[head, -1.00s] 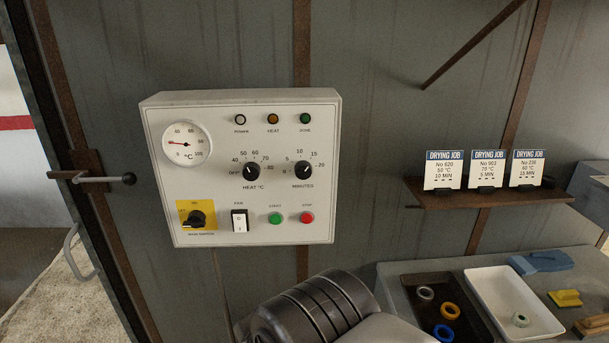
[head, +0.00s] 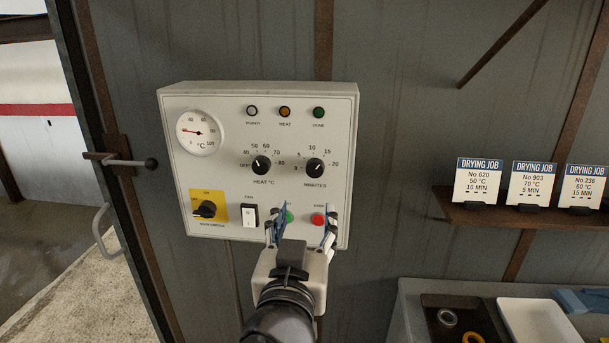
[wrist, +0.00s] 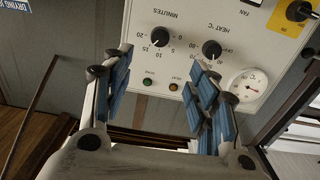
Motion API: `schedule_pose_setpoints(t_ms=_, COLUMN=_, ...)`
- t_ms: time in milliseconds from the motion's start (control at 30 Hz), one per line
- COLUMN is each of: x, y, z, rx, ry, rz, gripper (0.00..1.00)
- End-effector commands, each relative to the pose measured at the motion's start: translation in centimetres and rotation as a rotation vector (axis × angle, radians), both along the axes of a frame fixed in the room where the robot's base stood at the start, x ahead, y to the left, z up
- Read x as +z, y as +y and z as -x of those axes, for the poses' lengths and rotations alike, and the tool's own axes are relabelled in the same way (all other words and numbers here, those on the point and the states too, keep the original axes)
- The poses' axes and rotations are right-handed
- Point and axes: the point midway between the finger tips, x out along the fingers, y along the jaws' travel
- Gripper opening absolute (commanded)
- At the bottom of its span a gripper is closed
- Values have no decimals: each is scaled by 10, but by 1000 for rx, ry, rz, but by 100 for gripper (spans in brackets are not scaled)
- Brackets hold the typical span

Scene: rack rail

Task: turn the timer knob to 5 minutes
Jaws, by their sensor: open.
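The timer knob (head: 314,168) is a black round knob marked MINUTES, on the right of the white control panel (head: 180,115). Its white pointer line seems to point up and right, around 10 to 15; it is too small to read exactly. In the wrist view, which is upside down, the timer knob (wrist: 160,37) shows beyond the fingertips, roughly between them. My gripper (head: 302,230) is open and empty, below the knob in the head view, in front of the panel's lower right. It is apart from the knob. The blue-padded fingers of my gripper (wrist: 158,75) are spread wide.
The heat knob (head: 262,166) sits left of the timer knob. The green start button (head: 287,217), partly hidden, and red stop button (head: 318,219) are by my fingers. The yellow-backed main switch (head: 205,209) is lower left.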

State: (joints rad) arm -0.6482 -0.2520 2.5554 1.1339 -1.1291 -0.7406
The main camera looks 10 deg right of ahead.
Motion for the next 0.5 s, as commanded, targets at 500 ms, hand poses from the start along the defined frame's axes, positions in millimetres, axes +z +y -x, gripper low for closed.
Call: schedule_pose_setpoints(t_ms=500, x=0, y=-26, z=-73, rx=-9, ry=-2, rz=-3, gripper=54)
